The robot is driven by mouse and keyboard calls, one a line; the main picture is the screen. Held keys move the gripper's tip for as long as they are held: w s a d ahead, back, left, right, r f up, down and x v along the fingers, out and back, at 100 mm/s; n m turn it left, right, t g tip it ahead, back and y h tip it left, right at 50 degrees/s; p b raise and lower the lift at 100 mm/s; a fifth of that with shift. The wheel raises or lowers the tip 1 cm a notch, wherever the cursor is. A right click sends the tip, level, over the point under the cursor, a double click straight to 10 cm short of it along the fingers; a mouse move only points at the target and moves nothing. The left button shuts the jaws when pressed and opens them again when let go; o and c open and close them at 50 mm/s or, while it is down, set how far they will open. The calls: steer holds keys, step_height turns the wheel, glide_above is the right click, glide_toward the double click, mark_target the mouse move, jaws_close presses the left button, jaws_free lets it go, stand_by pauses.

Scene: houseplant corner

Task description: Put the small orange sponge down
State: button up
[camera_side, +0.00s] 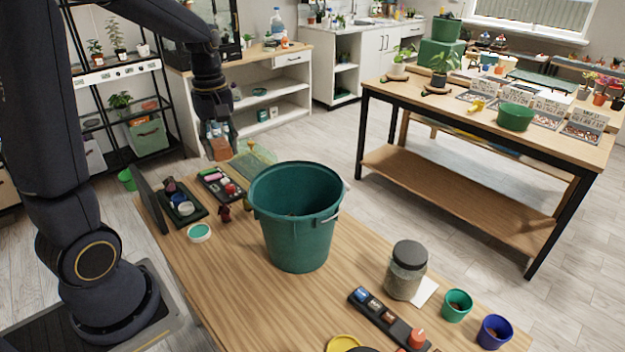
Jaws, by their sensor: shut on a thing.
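A small orange-brown block, the sponge (220,150), is between the fingers of my gripper (219,140). My gripper points down and is shut on it. The sponge is held at the far left end of the wooden table, near a green-yellow cloth or mat (250,160). From this angle I cannot tell how far it is above the surface. The fingertips are small and partly hidden by the sponge.
A large green bucket (298,240) stands on the table (225,280) to the right of my gripper. Trays of small items (222,186) lie in front of it. A lidded jar (406,272) and small pots (457,304) stand at the right. The table's left front is clear.

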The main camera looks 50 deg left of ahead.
mark_target(220, 260)
steer(key=s+f+n, duration=0.2)
steer(key=s+n, duration=0.1)
steer(key=s, duration=0.4)
steer(key=f, duration=2.7)
steer(key=shift+w+a+f, duration=0.1)
steer(key=shift+w+a, duration=0.1)
steer(key=shift+w, duration=0.15)
steer(key=shift+f, duration=0.1)
steer(key=o, duration=0.9)
steer(key=shift+o, duration=0.2)
